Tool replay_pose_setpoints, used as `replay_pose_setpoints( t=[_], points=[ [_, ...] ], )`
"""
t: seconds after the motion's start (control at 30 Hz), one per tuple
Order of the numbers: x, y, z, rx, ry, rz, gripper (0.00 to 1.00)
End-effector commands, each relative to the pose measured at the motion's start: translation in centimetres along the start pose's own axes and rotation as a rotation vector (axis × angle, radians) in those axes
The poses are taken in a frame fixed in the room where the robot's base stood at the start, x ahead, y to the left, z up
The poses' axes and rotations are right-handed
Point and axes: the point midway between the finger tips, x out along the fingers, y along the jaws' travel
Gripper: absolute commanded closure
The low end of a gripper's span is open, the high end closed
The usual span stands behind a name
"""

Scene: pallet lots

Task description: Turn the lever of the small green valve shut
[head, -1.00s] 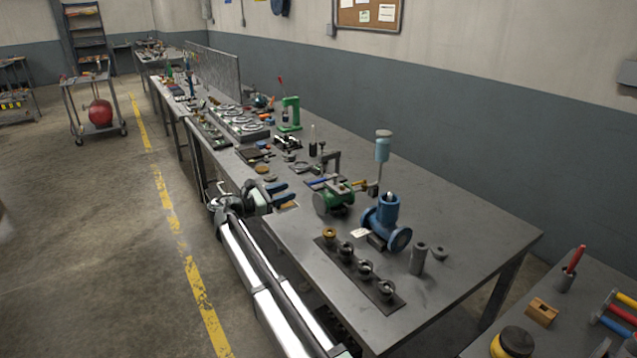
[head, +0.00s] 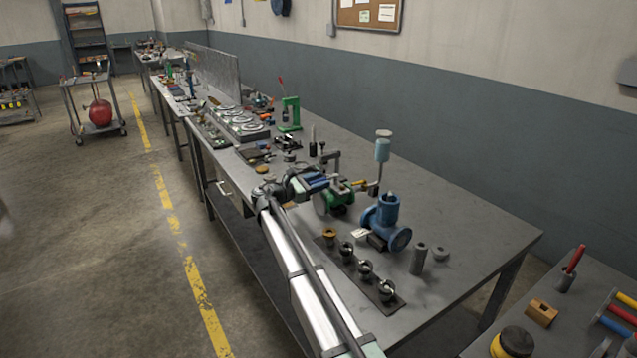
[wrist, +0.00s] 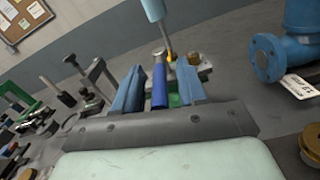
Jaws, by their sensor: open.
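The small green valve (head: 337,202) stands on the bench beside a larger blue valve (head: 387,222). In the wrist view, part of its green body (wrist: 174,99) shows low between my fingers. Its lever appears to carry a dark blue grip (wrist: 159,86), which points back toward my palm. My gripper (head: 318,184) is at the valve's left side. In the wrist view my gripper (wrist: 160,72) is open, with one light blue finger on each side of the blue grip. A narrow gap shows on both sides. The head view hides much of the lever behind my gripper.
A light blue cylinder on a post (head: 382,150) rises just behind the green valve. A rack of dark round fittings (head: 360,268) lies in front. A green press (head: 290,114) stands farther back. The bench's right rear (head: 450,205) is clear.

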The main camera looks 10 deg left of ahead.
Motion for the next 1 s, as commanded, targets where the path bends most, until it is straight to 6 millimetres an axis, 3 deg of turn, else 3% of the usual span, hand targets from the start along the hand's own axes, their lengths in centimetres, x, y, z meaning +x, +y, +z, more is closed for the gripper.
replay_pose_setpoints(
  t=[0.3,0.7,1.0],
  points=[
    [0.13,0.01,0.00,0.000,0.000,0.000,0.60],
    [0.11,0.01,0.00,0.000,0.000,0.000,0.98],
    [0.10,0.00,0.00,0.000,0.000,0.000,1.00]
  ],
)
